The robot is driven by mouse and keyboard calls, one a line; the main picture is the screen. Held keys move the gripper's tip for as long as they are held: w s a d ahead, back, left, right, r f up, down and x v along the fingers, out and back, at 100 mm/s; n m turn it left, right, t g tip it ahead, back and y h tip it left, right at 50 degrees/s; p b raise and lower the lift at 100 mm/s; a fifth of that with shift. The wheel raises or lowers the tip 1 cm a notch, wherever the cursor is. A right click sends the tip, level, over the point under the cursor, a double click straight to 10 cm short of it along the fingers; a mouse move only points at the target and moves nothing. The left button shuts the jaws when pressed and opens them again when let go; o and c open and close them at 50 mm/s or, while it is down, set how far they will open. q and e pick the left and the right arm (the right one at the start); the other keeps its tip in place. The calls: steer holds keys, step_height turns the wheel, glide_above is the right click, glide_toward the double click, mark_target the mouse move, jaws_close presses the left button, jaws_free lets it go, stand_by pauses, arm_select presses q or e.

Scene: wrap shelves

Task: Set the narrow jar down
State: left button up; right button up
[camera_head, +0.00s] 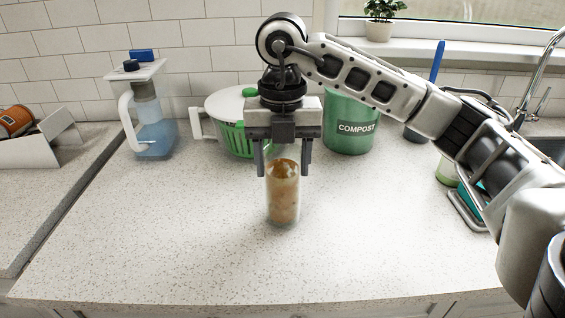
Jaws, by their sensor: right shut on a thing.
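The narrow jar (283,196) is a clear upright cylinder with orange-brown contents, in the middle of the head view over the speckled counter (180,240). My right gripper (283,170) points straight down from above, with one finger on each side of the jar's top, and is shut on it. I cannot tell for sure whether the jar's base touches the counter. My left gripper is not in view.
Behind stand a white and green salad spinner (235,125), a green compost bin (349,125) and a water filter pitcher (152,125). A sink (545,150) is at right. A white rack (40,145) is at far left. The counter's front is clear.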

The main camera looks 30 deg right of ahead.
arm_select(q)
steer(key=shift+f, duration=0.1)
arm_select(e)
steer(key=shift+f, duration=0.2)
steer(key=shift+f, duration=0.15)
steer(key=o, duration=1.4)
arm_select(q)
steer(key=p, duration=0.1)
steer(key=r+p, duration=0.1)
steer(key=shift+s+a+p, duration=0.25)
steer(key=shift+p, duration=0.15)
arm_select(e)
step_height(320, 180, up, 12)
steer(key=shift+r, duration=0.25)
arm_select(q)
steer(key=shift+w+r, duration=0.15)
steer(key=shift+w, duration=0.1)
